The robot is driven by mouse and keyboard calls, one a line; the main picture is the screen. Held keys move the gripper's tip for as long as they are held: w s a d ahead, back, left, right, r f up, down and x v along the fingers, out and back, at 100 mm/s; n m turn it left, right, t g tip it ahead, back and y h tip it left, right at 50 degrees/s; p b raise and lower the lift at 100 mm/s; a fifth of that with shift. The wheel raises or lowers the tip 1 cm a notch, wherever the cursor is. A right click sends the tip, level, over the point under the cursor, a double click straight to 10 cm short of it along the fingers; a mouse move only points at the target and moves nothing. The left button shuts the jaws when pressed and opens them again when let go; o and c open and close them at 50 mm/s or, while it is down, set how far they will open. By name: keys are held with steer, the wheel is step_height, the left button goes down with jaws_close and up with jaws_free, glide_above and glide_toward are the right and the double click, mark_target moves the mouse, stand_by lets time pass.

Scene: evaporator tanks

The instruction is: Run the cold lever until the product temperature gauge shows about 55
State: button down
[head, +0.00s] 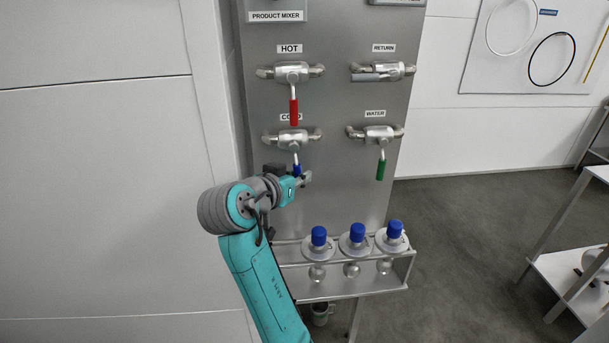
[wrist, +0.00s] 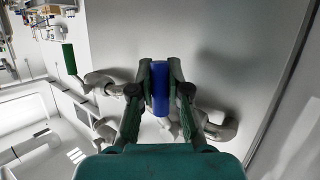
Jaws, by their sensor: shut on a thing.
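The cold lever (head: 297,169) has a blue grip and hangs down from its valve (head: 292,138) under the partly covered COLD label. My gripper (head: 303,179) is at the blue grip. In the wrist view the blue grip (wrist: 160,88) sits between the two fingers of my gripper (wrist: 160,80), which are shut on it. The product temperature gauge's dial and reading are not in view; only the bottom of the PRODUCT MIXER unit (head: 277,14) shows at the top edge.
The hot lever (head: 294,111) with a red grip hangs just above. The water lever (head: 381,169) with a green grip hangs to the right. The return valve (head: 383,72) is at upper right. A rack (head: 345,296) with blue-capped flasks (head: 357,236) stands below.

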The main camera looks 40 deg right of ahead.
steer(key=shift+w+a+m+y, duration=0.2)
steer(key=shift+a+m+y, duration=0.1)
steer(key=shift+m+y, duration=0.1)
stand_by(0.3)
steer(key=c, duration=1.1)
jaws_free()
steer(key=shift+a, duration=0.1)
steer(key=v, duration=1.2)
